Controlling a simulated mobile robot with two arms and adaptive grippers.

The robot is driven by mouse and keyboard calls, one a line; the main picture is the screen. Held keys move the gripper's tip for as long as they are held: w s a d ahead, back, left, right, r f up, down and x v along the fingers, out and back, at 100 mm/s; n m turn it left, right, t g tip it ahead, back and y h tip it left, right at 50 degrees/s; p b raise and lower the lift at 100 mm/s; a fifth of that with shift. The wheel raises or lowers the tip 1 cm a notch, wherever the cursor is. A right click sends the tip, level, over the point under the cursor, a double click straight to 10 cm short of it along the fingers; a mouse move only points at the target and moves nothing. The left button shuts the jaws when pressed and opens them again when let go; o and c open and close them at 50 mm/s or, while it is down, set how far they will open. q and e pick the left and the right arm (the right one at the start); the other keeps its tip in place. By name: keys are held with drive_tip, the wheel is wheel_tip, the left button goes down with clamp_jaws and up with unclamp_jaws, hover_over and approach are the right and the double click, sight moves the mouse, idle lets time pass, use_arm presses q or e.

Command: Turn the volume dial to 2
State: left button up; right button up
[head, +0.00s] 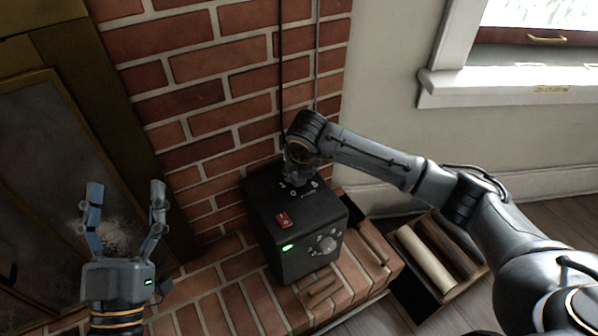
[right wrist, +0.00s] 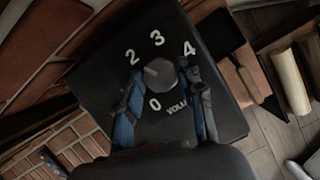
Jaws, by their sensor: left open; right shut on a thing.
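The volume dial (right wrist: 161,75) is a grey round knob on top of a black box (head: 262,235). White figures 0, 2, 3 and 4 stand around it in the right wrist view; the place between 0 and 2 is hidden by a finger. A light mark on the dial points up-left, roughly at the 2. My right gripper (right wrist: 163,72) is shut on the dial, one finger on each side. In the head view the right gripper (head: 297,174) comes down onto the box top and hides the dial. My left gripper (head: 126,190) is open and empty, left of the box.
The box has a red switch (head: 284,220), a green light (head: 287,247) and a front knob (head: 325,244). It stands on a brick hearth (head: 235,300) against a brick wall (head: 215,70). A crate with logs (head: 426,258) is at right. A fireplace door (head: 45,150) is behind my left gripper.

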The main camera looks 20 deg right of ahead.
idle(0.3)
drive_tip(key=o, duration=1.2)
drive_tip(key=v, duration=1.2)
drive_tip(key=shift+w, duration=0.1)
